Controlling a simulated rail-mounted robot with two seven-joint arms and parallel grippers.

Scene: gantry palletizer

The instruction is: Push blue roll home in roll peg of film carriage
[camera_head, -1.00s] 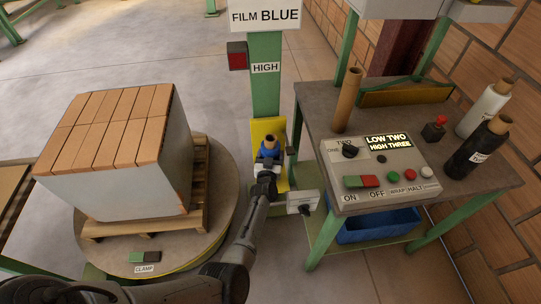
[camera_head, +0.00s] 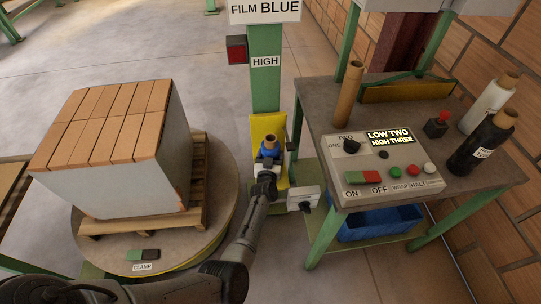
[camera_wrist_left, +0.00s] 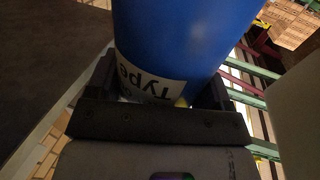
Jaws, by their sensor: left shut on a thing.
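The blue roll (camera_head: 268,149) with a brown cardboard core stands upright at the yellow film carriage (camera_head: 283,128) on the green mast. My left gripper (camera_head: 266,163) is shut on the blue roll from the near side. In the left wrist view the blue roll (camera_wrist_left: 185,45) fills the space between the two fingers of my left gripper (camera_wrist_left: 160,92), with a white "Type" label facing the palm. The roll peg is hidden by the roll and gripper, so I cannot tell how far the roll sits on it. My right gripper is not in view.
A wrapped brick stack (camera_head: 115,185) on a pallet stands on the turntable (camera_head: 222,190) at left. At right, a bench (camera_head: 470,185) holds a control panel (camera_head: 385,165), a cardboard tube (camera_head: 348,95), and white (camera_head: 488,105) and black (camera_head: 482,145) rolls.

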